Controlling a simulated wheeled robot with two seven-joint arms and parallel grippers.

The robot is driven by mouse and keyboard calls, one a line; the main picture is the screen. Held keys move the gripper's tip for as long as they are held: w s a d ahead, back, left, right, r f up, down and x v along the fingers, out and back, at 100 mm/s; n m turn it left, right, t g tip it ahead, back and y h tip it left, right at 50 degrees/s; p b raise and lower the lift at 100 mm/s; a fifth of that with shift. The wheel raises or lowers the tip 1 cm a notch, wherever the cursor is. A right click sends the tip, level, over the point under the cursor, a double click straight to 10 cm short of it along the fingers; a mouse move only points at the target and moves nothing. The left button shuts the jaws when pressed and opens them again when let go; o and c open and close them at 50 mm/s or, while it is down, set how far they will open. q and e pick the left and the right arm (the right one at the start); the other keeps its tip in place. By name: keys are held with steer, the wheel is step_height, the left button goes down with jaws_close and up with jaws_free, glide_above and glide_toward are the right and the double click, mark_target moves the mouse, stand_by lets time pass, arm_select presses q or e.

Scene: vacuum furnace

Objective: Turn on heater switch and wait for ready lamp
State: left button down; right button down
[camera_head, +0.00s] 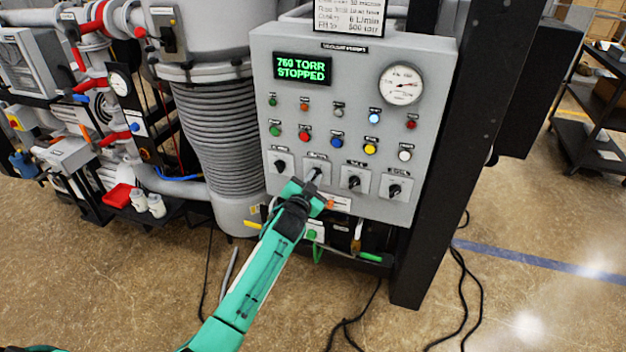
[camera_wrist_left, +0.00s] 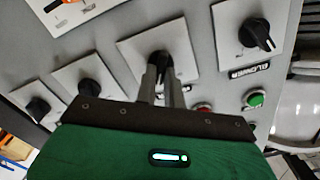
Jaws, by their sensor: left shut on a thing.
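The grey control panel (camera_head: 345,85) carries a row of black rotary switches along its bottom. My left gripper (camera_head: 314,178) is shut on the second switch knob from the left. In the left wrist view the fingers (camera_wrist_left: 164,85) close around that black knob (camera_wrist_left: 160,60), which sits on a white square plate. The switch labels in the head view are too small to read. A row of small indicator lamps crosses the panel; one lamp (camera_head: 374,117) glows bright blue-white, and the others look unlit or dim. The display (camera_head: 302,68) reads "760 TORR STOPPED". My right gripper is not in view.
Coloured push buttons (camera_head: 337,141) sit between the lamps and switches. A round gauge (camera_head: 401,85) is at upper right. A black post (camera_head: 450,150) stands right of the panel. A ribbed grey column (camera_head: 218,130) stands left. In the wrist view, another knob (camera_wrist_left: 262,35) sits beside a BLOWER label.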

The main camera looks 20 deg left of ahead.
arm_select(q)
steer(key=c, duration=1.5)
jaws_free()
steer(key=shift+s, duration=0.1)
steer(key=shift+s+f, duration=0.1)
steer(key=shift+s, duration=0.15)
steer(key=s+b, duration=0.3)
steer(key=s, duration=1)
steer(key=shift+a, duration=0.25)
